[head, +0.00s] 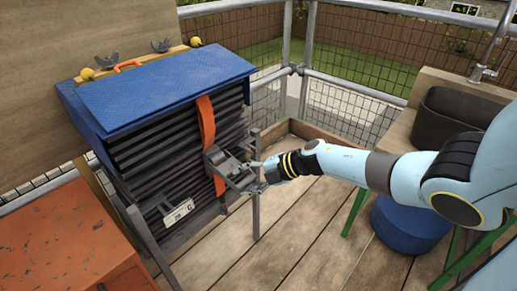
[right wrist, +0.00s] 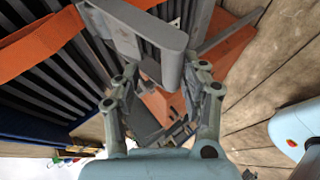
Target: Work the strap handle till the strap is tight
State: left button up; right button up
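An orange strap (head: 207,125) runs down over a stack of dark slats or tiles (head: 165,150) under a blue cover (head: 160,85). A grey metal ratchet with its handle (head: 232,170) sits on the strap at the stack's front. My right gripper (head: 259,174) is at the ratchet's right side. In the right wrist view, my right gripper (right wrist: 165,75) has its fingers spread, with the end of the grey handle (right wrist: 150,30) between them. Gaps show beside the handle; contact is unclear. The orange strap (right wrist: 40,45) crosses the upper left there. My left gripper is out of view.
A grey post (head: 256,200) stands close to the ratchet. An orange cabinet (head: 70,245) is at the lower left. A blue drum (head: 405,225) stands under the bench at right. The wooden deck (head: 300,230) in front is clear. A mesh railing (head: 350,105) runs behind.

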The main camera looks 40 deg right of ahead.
jog(key=v, duration=1.1)
jog(key=shift+s, duration=0.3)
jog(key=shift+d, duration=0.1)
jog(key=s+a+f+m+h, duration=0.3)
jog(key=s+f+m, duration=0.45)
jog(key=f, duration=0.35)
jog(key=s+a+f+m+h, duration=0.2)
jog(key=s+a+f+m, duration=0.1)
jog(key=s+f+m, duration=0.6)
jog(key=s+a+f+m+g, duration=0.1)
jog(key=s+f+g, duration=0.2)
jog(key=s, duration=0.4)
jog(key=s+a+f+m+g+h, duration=0.1)
jog(key=s+a+f+m+g, duration=0.1)
jog(key=s+f, duration=0.2)
jog(key=s+a+f+m+g, duration=0.1)
jog(key=s+f+g, duration=0.2)
jog(key=s, duration=0.8)
jog(key=shift+a+f+g+h, duration=0.3)
jog(key=shift+f+h, duration=0.1)
jog(key=shift+f, duration=0.4)
jog(key=shift+d, duration=0.1)
jog(key=shift+c, duration=0.5)
